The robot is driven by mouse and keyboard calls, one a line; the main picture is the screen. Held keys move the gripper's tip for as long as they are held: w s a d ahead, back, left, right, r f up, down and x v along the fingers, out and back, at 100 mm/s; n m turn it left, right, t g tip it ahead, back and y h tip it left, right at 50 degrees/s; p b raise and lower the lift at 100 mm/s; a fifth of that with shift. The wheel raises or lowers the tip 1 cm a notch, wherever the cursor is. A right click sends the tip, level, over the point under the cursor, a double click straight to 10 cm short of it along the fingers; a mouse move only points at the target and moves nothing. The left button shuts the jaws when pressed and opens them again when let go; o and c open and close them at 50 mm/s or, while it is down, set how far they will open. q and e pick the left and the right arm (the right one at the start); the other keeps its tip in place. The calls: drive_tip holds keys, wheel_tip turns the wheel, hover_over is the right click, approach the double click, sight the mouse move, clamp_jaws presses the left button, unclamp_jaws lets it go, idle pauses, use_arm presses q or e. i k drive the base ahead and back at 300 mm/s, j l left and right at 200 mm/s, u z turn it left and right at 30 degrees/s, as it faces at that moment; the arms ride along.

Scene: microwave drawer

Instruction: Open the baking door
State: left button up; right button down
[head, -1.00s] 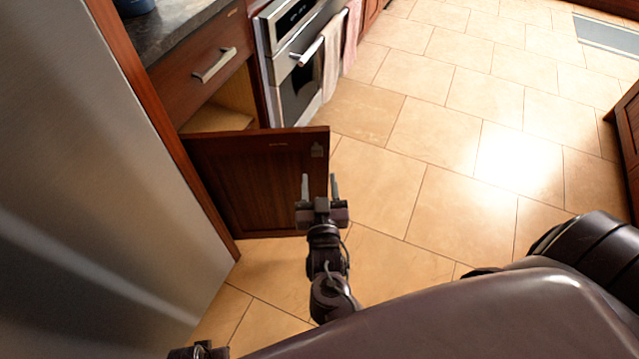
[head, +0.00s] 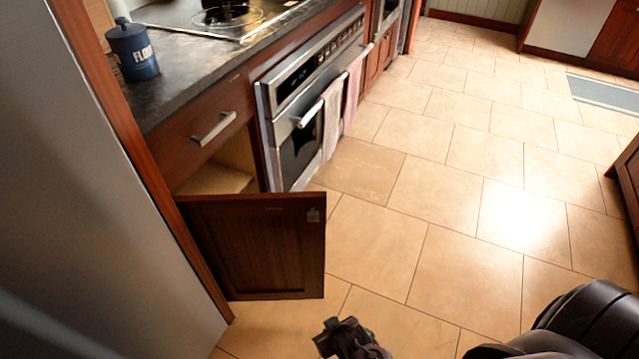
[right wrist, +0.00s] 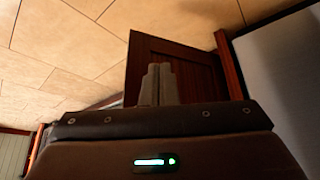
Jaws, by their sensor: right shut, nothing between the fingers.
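The oven (head: 318,90) stands along the counter on the left in the head view. Its front door (head: 300,155) looks shut, with a dark window and a bar handle (head: 311,114). Two cloths (head: 333,118) hang on the handle and hide part of the door. My right arm shows at the bottom middle of the head view, apart from the oven. In the right wrist view my right gripper (right wrist: 158,70) is shut and empty, its fingers together. A brown wooden door panel shows behind the fingers. My left gripper is not in view.
A cabinet door (head: 262,245) left of the oven stands open into the floor space. Above it is a closed drawer (head: 205,125). A steel fridge side (head: 90,200) fills the left. A blue flour canister (head: 132,52) sits on the counter. The tiled floor (head: 440,200) is clear.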

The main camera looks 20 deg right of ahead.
sight(258, 246)
drive_tip(key=i+l, duration=0.1)
drive_tip(key=l, duration=0.25)
drive_tip(key=i+l+u, duration=0.1)
drive_tip(key=l, duration=0.2)
drive_tip(key=i+l, duration=0.15)
drive_tip(key=l, duration=0.2)
drive_tip(key=i+l, duration=0.1)
drive_tip(key=l, duration=0.25)
drive_tip(key=u, duration=0.05)
